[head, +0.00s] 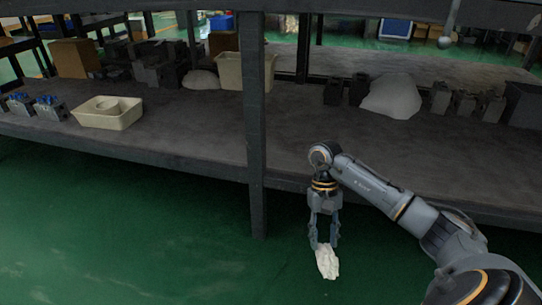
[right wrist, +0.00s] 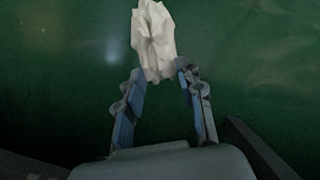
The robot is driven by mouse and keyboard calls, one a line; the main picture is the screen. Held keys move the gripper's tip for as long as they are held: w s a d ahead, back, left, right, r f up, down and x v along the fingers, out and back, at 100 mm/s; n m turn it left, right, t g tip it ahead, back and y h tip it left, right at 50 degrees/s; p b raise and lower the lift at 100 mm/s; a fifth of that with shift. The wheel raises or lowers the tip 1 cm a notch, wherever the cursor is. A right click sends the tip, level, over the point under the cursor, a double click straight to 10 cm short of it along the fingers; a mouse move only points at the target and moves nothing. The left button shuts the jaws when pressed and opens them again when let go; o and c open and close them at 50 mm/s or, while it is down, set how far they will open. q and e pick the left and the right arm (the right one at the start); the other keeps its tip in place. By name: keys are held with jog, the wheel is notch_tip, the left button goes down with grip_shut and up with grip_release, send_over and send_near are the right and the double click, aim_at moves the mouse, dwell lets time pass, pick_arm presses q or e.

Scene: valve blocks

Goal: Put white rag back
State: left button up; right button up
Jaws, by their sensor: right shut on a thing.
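The white rag (head: 327,262) is a crumpled piece of cloth hanging below my right gripper (head: 324,243) in the head view, over the green floor in front of the shelf. In the right wrist view the rag (right wrist: 154,42) is between and beyond the fingertips of my right gripper (right wrist: 162,76), which is shut on its near end. The fingers stand apart with the cloth between them. My left gripper is not in view.
A grey shelf (head: 200,135) runs across the view, with a dark upright post (head: 257,130) left of my right arm. A cream tray (head: 130,122), a cream bin (head: 230,72), a pale heap (head: 392,98) and grey valve blocks (head: 465,103) stand on it. The shelf's front middle is clear.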

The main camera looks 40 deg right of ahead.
jog(key=w+a+m, duration=0.1)
jog(key=w+a, duration=0.2)
jog(key=w, duration=1.1)
jog(key=shift+r+m+t+y, duration=0.3)
jog(key=shift+m, duration=0.4)
jog(key=w+r, duration=0.1)
jog(key=w+d+r, duration=0.1)
jog(key=r, duration=0.1)
jog(key=w+d+r, duration=0.1)
jog(key=shift+w+r, duration=0.15)
jog(key=shift+r, duration=0.05)
jog(key=shift+m+t+y, duration=0.3)
jog(key=shift+m+y, duration=0.1)
jog(key=shift+m, duration=0.5)
jog(key=v, duration=0.3)
jog(key=d+v, duration=0.1)
jog(key=v, duration=0.5)
jog(key=shift+w+d, duration=0.2)
jog(key=shift+d, duration=0.15)
jog(key=shift+r, duration=0.15)
